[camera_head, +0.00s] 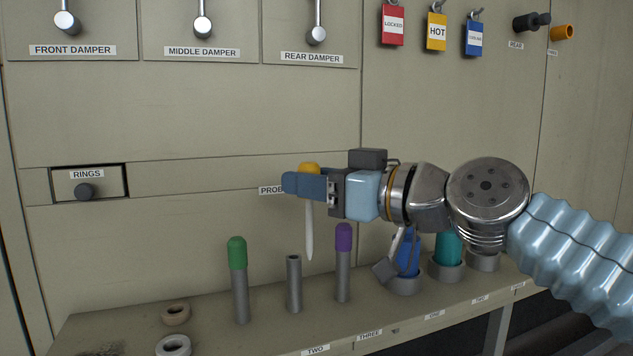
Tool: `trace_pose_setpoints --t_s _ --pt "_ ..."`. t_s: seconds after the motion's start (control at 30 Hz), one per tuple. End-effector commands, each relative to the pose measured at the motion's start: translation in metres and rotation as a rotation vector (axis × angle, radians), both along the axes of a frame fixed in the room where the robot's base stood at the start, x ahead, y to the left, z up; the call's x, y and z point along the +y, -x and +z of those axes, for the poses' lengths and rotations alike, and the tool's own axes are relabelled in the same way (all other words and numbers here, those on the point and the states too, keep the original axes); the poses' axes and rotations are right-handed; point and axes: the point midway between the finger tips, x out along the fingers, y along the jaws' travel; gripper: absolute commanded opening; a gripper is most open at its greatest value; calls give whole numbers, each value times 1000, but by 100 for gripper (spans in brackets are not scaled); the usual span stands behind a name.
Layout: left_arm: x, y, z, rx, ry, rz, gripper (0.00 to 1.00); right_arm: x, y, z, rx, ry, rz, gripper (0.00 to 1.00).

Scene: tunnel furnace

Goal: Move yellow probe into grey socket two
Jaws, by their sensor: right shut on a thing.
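The yellow probe (309,215) has a yellow cap and a pale, thin shaft. My right gripper (306,184) is shut on its cap and holds it upright in the air, tip down. The tip is above and slightly right of an empty grey tube socket (294,287), apart from it. The label TWO (316,349) is on the shelf edge in front of that socket. A grey socket to its left (241,300) holds a green-capped probe (237,253). A grey socket to its right (343,280) holds a purple-capped probe (343,237). My left gripper is out of view.
Blue (408,255) and teal (447,248) items stand in grey cups at the right of the shelf, partly behind my right arm. Dampers, a RINGS drawer (88,183) and hanging tags (436,31) are on the wall behind.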

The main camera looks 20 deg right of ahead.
Motion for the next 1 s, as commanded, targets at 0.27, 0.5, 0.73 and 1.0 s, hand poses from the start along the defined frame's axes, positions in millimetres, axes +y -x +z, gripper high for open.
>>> trace_pose_setpoints --t_s 0.27,0.5,0.73,1.0 --pt "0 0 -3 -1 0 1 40 2 -33 -6 0 0 0 2" --pt "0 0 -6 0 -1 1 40 2 -60 -11 0 0 -1 2" --pt "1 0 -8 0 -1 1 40 4 -85 -16 1 1 -1 2" --pt "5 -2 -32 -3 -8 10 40 3 -84 -35 -2 1 -1 2"
